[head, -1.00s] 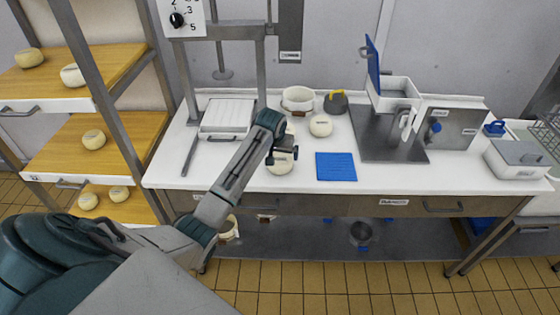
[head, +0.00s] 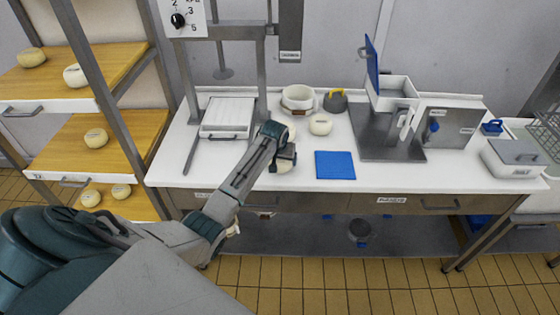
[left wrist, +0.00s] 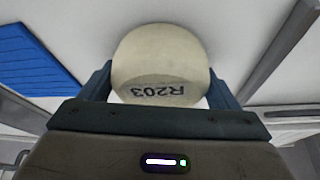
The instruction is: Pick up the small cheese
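A round, pale cheese (left wrist: 160,60) with the dark label R203 fills the middle of the left wrist view. My left gripper (left wrist: 160,85) has one finger on each side of it, with no clear gap at the fingertips, so it looks shut on this cheese. In the head view my left gripper (head: 284,158) is low over the white worktop and hides most of the cheese (head: 285,168). I cannot tell whether the cheese is clear of the worktop. Another pale cheese (head: 320,127) sits behind to the right. My right gripper is out of view.
A blue mat (head: 335,165) lies right of my gripper on the white worktop (head: 230,176). A white pot (head: 298,101), a grey weight (head: 335,103) and a press tray (head: 228,115) stand behind. A metal slicer (head: 385,150) is further right. Shelves at left hold several cheeses.

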